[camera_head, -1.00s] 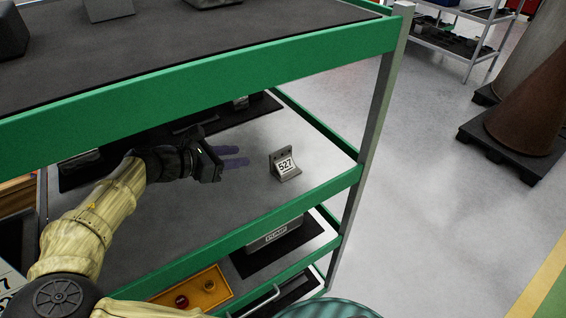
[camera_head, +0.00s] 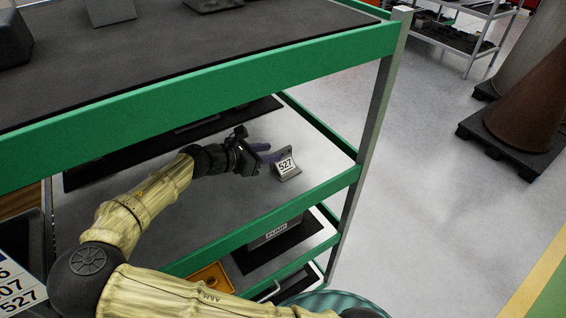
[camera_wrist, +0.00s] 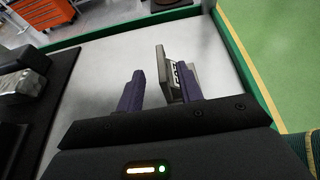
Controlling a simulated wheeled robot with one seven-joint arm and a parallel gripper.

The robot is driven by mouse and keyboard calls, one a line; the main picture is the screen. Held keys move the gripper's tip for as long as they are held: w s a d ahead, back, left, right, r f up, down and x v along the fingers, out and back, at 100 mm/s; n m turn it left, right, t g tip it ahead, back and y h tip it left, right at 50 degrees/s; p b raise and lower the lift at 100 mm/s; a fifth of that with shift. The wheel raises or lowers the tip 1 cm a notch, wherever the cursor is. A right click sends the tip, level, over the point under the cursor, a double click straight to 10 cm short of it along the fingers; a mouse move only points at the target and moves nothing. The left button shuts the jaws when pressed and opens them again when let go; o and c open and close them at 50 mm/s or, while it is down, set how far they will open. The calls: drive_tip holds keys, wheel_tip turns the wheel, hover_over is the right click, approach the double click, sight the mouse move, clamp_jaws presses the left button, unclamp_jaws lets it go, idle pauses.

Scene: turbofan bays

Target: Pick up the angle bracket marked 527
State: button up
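The angle bracket marked 527 (camera_head: 286,164) is a grey metal piece with a white label, standing on the cart's middle shelf near its right end. My gripper (camera_head: 268,153) is just left of it, with its dark purple fingers pointing at it. In the wrist view the fingers (camera_wrist: 159,74) are apart, so the gripper is open. The bracket (camera_wrist: 163,70) shows between them, closer to the right finger, which partly covers its label. I cannot tell whether that finger touches it.
The green-edged top shelf (camera_head: 200,90) hangs above my arm. The shelf's green front rail (camera_head: 300,208) runs below the bracket. Dark mats with parts lie at the shelf's back. Shelf surface around the bracket is clear.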

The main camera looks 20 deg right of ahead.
sight(279, 151)
drive_tip(key=p+x, duration=0.2)
drive_tip(key=x, duration=0.2)
drive_tip(key=shift+d, duration=0.25)
drive_tip(key=shift+d+f, duration=0.1)
drive_tip(key=shift+f, duration=0.05)
drive_tip(key=shift+w, duration=0.1)
clamp_jaws()
